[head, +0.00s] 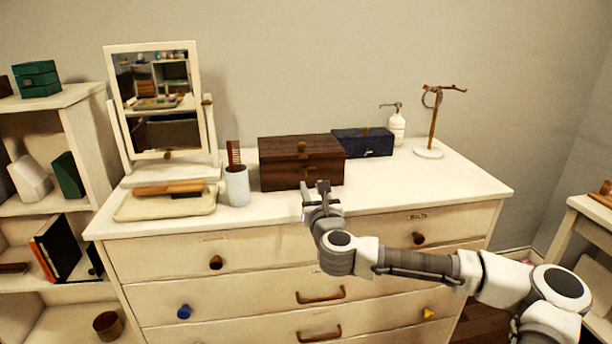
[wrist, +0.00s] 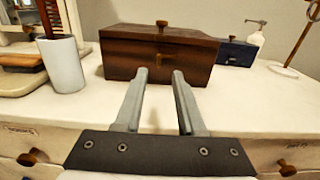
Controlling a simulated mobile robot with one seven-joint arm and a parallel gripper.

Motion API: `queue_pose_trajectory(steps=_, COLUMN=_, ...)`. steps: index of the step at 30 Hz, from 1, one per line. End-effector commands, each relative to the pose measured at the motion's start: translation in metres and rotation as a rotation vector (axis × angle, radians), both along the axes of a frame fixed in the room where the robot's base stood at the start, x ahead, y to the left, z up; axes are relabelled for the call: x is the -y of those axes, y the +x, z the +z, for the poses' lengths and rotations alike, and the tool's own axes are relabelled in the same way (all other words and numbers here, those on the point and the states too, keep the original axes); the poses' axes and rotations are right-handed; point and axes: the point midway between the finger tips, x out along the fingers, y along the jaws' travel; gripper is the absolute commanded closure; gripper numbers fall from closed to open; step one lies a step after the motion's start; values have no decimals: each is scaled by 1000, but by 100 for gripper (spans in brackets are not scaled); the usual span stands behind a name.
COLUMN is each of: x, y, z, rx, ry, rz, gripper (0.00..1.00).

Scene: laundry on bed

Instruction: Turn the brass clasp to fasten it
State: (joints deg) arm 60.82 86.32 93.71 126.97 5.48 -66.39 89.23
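A dark brown wooden box (head: 285,177) sits shut on the white dresser top, and it also shows in the wrist view (wrist: 120,62). A small brass clasp (wrist: 158,60) is on the middle of its front face. Its exact turn is too small to tell. A brass knob (wrist: 162,24) stands on the lid's upper part. My gripper (wrist: 160,76) is open and empty, its two fingers pointing at the box front with the clasp between them in the picture. In the head view, my gripper (head: 318,194) is just in front of the box, apparently not touching it.
A navy box (head: 362,143), a white pump bottle (head: 396,126) and a jewellery stand (head: 430,151) are to the right. A white cup with a comb (head: 237,188), a tray (head: 150,208) and a mirror (head: 155,95) are left. The dresser top's right front (head: 440,190) is clear.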

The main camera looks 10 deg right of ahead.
Motion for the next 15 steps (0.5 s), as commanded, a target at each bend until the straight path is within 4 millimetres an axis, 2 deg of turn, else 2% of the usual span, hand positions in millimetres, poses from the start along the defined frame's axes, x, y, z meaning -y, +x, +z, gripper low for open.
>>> queue_pose_trajectory(steps=9, x=-1, y=56, z=-1, rx=0, ry=0, rz=1, gripper=61)
queue_pose_trajectory(steps=15, x=-1, y=80, z=-1, rx=0, ry=0, rz=1, gripper=61)
